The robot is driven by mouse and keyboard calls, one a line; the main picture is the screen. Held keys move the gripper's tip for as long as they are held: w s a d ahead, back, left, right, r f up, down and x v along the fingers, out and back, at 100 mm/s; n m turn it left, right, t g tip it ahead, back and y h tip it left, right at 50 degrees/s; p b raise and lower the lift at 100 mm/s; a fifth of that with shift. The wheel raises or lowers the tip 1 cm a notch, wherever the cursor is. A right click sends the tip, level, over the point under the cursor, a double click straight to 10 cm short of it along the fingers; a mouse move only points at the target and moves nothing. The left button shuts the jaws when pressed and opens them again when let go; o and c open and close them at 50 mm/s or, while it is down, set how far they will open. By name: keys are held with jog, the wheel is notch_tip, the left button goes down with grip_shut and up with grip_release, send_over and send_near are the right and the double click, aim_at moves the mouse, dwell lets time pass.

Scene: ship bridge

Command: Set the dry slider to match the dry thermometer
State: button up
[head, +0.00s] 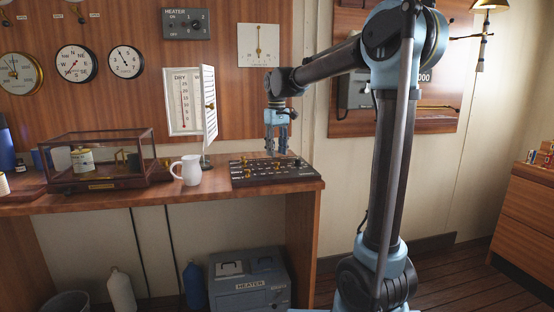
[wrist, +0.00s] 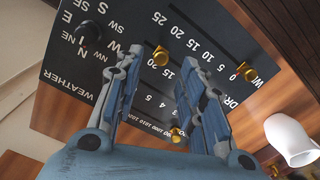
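The dry thermometer (head: 184,104) hangs in a white case, labelled DRY, with its door swung open; its red column is too small to read exactly. The dark slider board (head: 272,171) lies on the wooden desk. In the wrist view the board (wrist: 115,55) shows scales, brass knobs and a partly hidden DRY label. One brass knob (wrist: 161,56) shows between my fingertips, apart from them; I cannot tell surely whether it is the dry slider's. Another knob (wrist: 248,73) stands beside the partly visible W label. My gripper (head: 277,152) points down above the board, open; it also shows in the wrist view (wrist: 168,62).
A white mug (head: 188,170) stands just left of the board, and a glass display case (head: 103,160) further left. The open case door (head: 208,105) juts out left of my gripper. A black knob (wrist: 89,32) sits on the board's WEATHER section.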

notch_tip(320, 180, up, 8)
jog(key=shift+f, duration=0.15)
dwell(0.4)
jog(key=s+d+f+m+t, duration=0.1)
jog(key=s+d+f+m, duration=0.1)
jog(key=s+d+f, duration=0.45)
jog(key=s+d+f+m, duration=0.2)
jog(key=s+d+f, duration=0.2)
jog(key=s+d, duration=0.55)
jog(key=s+d+f+m, duration=0.1)
jog(key=s+d+f, duration=0.2)
jog(key=s+f, duration=0.2)
jog(key=s+d+f+m, duration=0.1)
jog(key=s+d+f, duration=0.2)
jog(key=s+f, duration=0.2)
jog(key=s+d+f+m+t, duration=0.1)
jog(key=s+d+f, duration=0.2)
jog(key=f, duration=0.7)
jog(key=shift+s+m, duration=0.3)
jog(key=shift+s, duration=0.8)
jog(key=shift+w+f, duration=0.15)
jog(key=shift+w, duration=0.25)
